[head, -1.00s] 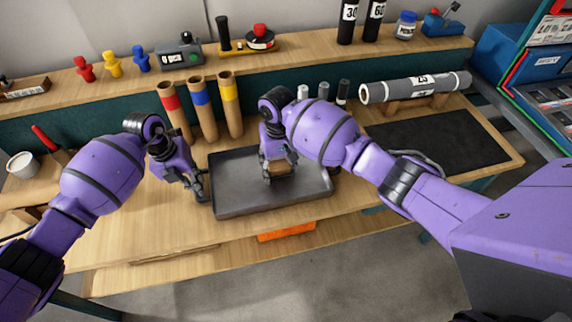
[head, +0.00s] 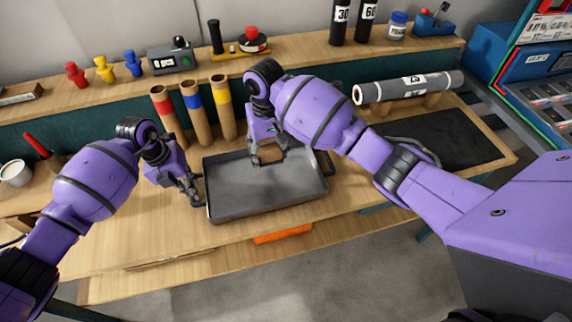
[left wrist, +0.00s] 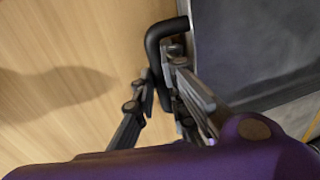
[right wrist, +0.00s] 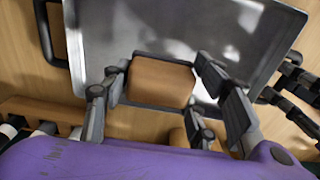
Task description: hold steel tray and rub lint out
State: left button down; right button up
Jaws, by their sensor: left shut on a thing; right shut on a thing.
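The steel tray (head: 285,190) is a dark, low-rimmed rectangle on the bench; it also shows in the right wrist view (right wrist: 225,25), with pale smudges or reflections on its floor. I cannot make out separate lint. My left gripper (head: 195,192) is shut on the tray's black left handle (left wrist: 160,45) at its left side. My right gripper (head: 268,161) is shut on a tan block (right wrist: 160,82) at the tray's back edge. Whether the block touches the tray floor is hard to tell. The tray's other black handle (right wrist: 47,40) is free.
Tubes with red, blue and yellow bands (head: 195,115) stand just behind the tray. A grey roll (head: 410,86) lies on supports at the back right, near a black mat (head: 445,140). An orange thing (head: 283,234) lies below the bench's front edge. Bare wood is left of the tray.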

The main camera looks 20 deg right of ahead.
dwell(0.4)
pick_arm(q)
jog(key=c, duration=1.7)
grip_release()
jog(key=r, duration=0.4)
jog(key=a+r, duration=0.1)
jog(key=r, duration=0.3)
jog(key=a+r, duration=0.1)
jog(key=r, duration=0.3)
jog(key=shift+a, duration=0.15)
jog(key=shift+f, duration=0.1)
